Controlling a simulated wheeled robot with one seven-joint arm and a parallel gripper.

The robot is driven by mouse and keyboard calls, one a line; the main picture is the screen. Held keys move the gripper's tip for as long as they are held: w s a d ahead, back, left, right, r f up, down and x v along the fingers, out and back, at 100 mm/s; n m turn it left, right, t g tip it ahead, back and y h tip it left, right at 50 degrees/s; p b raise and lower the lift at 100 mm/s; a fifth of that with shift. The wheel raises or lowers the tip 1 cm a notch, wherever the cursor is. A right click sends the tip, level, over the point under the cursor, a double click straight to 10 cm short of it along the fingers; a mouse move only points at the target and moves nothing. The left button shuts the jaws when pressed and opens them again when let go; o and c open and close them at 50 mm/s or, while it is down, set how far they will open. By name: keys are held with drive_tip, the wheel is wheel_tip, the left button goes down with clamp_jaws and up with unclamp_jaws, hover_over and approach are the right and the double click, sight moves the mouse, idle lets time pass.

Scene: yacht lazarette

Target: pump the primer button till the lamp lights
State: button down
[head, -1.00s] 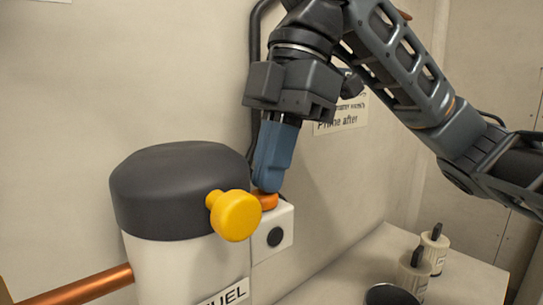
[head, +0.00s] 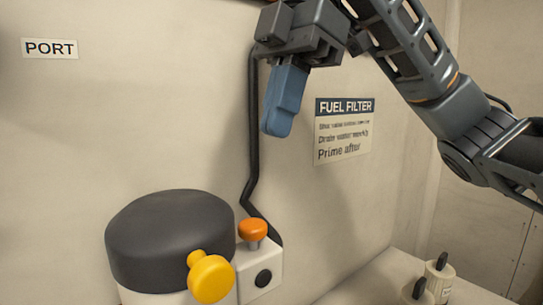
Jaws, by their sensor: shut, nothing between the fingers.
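An orange mushroom-shaped button (head: 252,229) stands raised on a short stem on top of a small white box (head: 262,258). The box's front has a round dark spot (head: 263,278), which may be the lamp; it shows no light. My gripper (head: 278,127) is shut and empty, its blue fingers pointing down. It hangs well above the button, slightly to its right in the picture, and does not touch it.
A fuel filter with a dark cap (head: 170,240) and a yellow knob (head: 211,278) stands left of the box. A black hose (head: 254,150) runs down the wall behind my gripper. A FUEL FILTER sign (head: 343,130) is on the wall. Small containers (head: 440,277) stand at lower right.

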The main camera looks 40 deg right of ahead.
drive_tip(key=shift+v, duration=1.35)
idle(0.3)
drive_tip(key=a+r+h+b, duration=0.1)
drive_tip(key=a+r+h, duration=0.1)
drive_tip(key=a+h, duration=0.2)
drive_tip(key=shift+a, duration=0.95)
drive_tip(key=f, duration=0.9)
drive_tip(key=d+f, duration=0.1)
drive_tip(key=f, duration=0.4)
drive_tip(key=shift+b, duration=0.3)
